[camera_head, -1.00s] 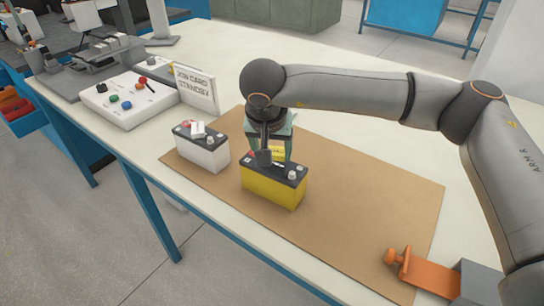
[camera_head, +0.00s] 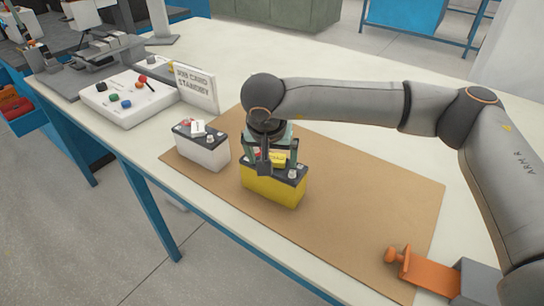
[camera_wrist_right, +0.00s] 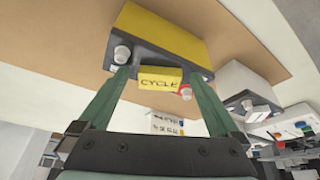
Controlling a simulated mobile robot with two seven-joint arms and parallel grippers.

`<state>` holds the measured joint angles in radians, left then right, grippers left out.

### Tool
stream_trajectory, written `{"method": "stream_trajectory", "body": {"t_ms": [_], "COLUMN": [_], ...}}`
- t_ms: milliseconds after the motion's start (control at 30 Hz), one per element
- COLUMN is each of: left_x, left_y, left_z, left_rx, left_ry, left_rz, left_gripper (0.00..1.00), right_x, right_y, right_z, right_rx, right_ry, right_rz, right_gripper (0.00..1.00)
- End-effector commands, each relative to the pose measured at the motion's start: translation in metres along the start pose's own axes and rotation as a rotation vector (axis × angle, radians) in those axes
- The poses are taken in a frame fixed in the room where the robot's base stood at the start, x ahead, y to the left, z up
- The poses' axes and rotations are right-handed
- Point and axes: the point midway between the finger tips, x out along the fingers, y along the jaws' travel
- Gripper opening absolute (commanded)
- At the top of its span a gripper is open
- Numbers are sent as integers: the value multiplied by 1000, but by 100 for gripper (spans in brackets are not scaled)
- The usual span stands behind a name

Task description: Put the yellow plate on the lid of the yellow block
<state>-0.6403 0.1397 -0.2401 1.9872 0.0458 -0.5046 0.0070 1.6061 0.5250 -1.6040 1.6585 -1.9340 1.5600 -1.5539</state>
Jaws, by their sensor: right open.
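The yellow block (camera_head: 272,188) stands upright on the brown mat, with a dark lid (camera_head: 297,175) bearing pale terminals and a red ring. The yellow plate (camera_head: 278,158) appears to rest on this lid. In the right wrist view the plate (camera_wrist_right: 160,80) reads "CYCLE" and lies between the terminals. My right gripper (camera_head: 275,165) is over the lid, pointing down. Its green fingers are open on either side of the plate, with small gaps visible in the wrist view (camera_wrist_right: 158,78). The fingers partly hide the lid in the head view. My left gripper is not in view.
A white block (camera_head: 203,153) with a white plate on its dark lid stands left of the yellow block. A "standby" card (camera_head: 196,88) and a control box (camera_head: 128,103) are behind. An orange clamp (camera_head: 425,272) is at front right. The mat's right side (camera_head: 380,200) is clear.

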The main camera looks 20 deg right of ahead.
Motion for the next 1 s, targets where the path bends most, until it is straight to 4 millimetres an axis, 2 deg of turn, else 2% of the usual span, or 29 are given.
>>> {"method": "stream_trajectory", "body": {"t_ms": [167, 267, 500, 700, 1000], "left_x": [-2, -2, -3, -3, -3], "left_y": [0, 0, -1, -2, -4], "left_z": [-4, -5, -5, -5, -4], "left_rx": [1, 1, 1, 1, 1], "left_ry": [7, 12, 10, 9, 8], "left_rz": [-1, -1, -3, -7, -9], "left_gripper": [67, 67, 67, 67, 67], "right_x": [-9, -25, -79, -111, -124], "right_y": [0, -1, -1, -1, 0], "right_z": [-2, -2, -2, -2, -1], "right_rx": [0, 0, -2, 0, -1], "right_ry": [1, 3, 4, 2, 0], "right_rz": [-2, -3, -4, -2, 0], "right_gripper": [99, 99, 99, 99, 99]}}
